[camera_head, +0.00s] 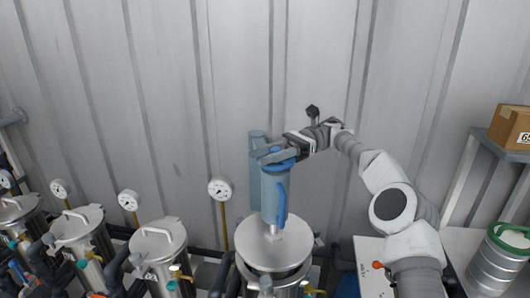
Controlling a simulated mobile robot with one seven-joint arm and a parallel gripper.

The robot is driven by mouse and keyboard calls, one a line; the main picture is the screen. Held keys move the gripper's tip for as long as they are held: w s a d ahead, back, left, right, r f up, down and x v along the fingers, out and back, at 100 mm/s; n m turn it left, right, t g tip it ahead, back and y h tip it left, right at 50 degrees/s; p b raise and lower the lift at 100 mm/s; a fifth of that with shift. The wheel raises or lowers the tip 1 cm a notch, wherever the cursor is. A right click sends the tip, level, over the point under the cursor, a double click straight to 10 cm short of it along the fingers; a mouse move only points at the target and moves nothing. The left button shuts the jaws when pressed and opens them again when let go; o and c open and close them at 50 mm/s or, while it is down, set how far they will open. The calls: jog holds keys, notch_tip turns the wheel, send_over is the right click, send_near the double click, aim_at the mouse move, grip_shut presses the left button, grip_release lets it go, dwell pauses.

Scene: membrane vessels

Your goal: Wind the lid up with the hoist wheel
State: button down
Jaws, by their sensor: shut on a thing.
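A blue disc at the top of the hoist body looks like the hoist wheel (280,154). My gripper (266,156) reaches in from the right and is shut at this wheel. The fingertips are small here, and their exact hold on the rim is unclear.
Several lidded steel vessels (158,240) with pressure gauges (220,189) stand to the left. A corrugated wall (170,90) is close behind. At the right are a shelf with a cardboard box (511,127) and a steel drum (497,262) with a green rim.

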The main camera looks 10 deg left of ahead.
jog(key=c, duration=0.5)
grip_release()
jog(key=shift+c, duration=0.2)
jog(key=shift+r, duration=0.1)
notch_tip(320, 180, up, 5)
jog(key=shift+w+d+p, duration=0.1)
jog(key=shift+d+p, duration=0.05)
jog(key=shift+p, duration=1)
jog(key=d+r+p, duration=0.5)
jog(key=d+r, duration=0.1)
jog(key=d, duration=0.5)
jog(key=shift+s+d+p, duration=0.25)
jog(key=shift+s+p, duration=0.05)
jog(key=shift+p, duration=0.1)
